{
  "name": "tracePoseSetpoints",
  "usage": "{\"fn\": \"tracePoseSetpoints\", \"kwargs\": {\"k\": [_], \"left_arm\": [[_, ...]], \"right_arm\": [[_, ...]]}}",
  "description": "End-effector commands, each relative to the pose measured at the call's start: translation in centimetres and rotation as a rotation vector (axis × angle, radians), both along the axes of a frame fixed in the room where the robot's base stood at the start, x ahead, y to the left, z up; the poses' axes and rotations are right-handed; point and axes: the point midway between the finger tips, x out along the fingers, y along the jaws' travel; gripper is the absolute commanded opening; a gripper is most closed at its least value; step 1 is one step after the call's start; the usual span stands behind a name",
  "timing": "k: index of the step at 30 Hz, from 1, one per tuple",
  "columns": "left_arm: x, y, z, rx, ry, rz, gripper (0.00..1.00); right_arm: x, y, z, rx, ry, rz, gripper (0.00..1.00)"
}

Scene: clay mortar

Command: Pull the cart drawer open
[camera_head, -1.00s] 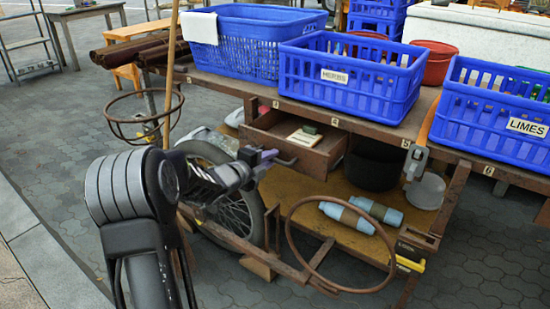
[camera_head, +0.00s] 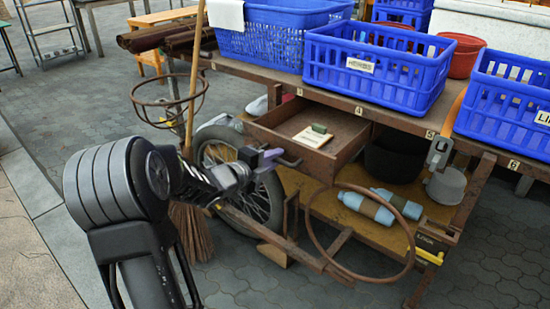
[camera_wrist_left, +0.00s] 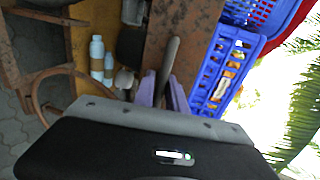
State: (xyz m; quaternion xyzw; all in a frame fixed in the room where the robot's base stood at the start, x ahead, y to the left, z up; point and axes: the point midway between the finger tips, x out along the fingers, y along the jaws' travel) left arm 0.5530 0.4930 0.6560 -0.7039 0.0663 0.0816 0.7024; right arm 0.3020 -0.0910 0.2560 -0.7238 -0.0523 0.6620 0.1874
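The cart drawer (camera_head: 290,151) stands pulled out from under the cart top in the head view, its inside showing. A pale booklet (camera_head: 312,137) and a small green block (camera_head: 319,128) lie in it. My left gripper (camera_head: 272,157) is at the drawer front. Its purple fingers (camera_wrist_left: 164,92) lie on either side of the bar-shaped drawer handle (camera_wrist_left: 171,58) in the left wrist view, closed on it. The head view shows part of the handle (camera_head: 291,163) beside the fingers. My right gripper is not in view.
Blue crates (camera_head: 375,75) stand on the cart top above the drawer. A wheel (camera_head: 255,200), a broom (camera_head: 190,228) and a rusty hoop (camera_head: 398,270) are near my arm. Blue bottles (camera_head: 365,207) lie on the lower shelf. Paving in front is open.

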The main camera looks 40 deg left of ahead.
Motion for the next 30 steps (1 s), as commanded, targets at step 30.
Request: {"fn": "tracePoseSetpoints", "kwargs": {"k": [30], "left_arm": [[-6.9,-0.1,1.7,0.001,-0.001,0.003,0.33]], "right_arm": [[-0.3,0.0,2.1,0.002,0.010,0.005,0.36]]}}
